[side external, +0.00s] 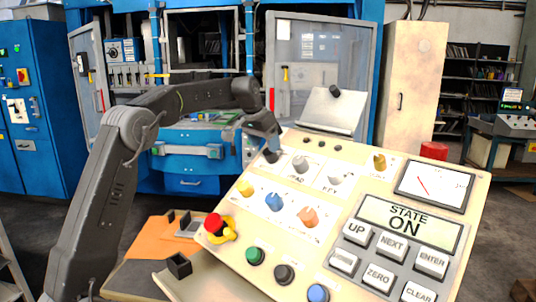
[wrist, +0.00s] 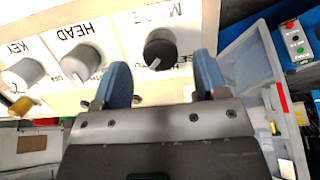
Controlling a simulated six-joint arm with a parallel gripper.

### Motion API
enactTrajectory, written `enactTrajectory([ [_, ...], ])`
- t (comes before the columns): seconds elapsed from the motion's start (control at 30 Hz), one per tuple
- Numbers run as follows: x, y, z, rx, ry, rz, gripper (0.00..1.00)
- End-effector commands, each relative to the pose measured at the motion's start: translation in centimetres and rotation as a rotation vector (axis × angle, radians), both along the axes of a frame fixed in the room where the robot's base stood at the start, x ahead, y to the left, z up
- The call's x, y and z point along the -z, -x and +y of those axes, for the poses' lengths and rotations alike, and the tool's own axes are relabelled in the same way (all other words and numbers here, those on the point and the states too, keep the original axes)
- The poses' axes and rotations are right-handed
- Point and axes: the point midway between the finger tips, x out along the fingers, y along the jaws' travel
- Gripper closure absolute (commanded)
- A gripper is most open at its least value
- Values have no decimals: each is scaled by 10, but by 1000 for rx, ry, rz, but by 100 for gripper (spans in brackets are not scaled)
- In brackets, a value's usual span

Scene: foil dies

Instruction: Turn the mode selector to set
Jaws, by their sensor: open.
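In the side view the dark knob (side external: 271,156) shows just below my gripper (side external: 265,143), at the panel's upper left corner. My gripper (wrist: 161,75) is open, with one blue-grey fingertip on each side below the knob in the wrist view. I cannot tell whether either finger touches it.
A grey HEAD knob (wrist: 80,62) and a KEY knob (wrist: 24,73) stand in the same row. The sloped control panel (side external: 340,240) also carries coloured knobs, a red emergency button (side external: 213,223), a meter (side external: 434,186) and a display (side external: 411,222) reading "STATE ON".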

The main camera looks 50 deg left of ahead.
Motion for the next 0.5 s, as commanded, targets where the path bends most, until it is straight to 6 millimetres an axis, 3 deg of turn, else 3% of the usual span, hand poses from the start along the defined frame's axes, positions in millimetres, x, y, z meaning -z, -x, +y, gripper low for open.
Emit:
enactTrajectory([
  [0.2,30,-12,2,0,1,2,33],
  [0.5,40,-16,3,0,0,-1,33],
])
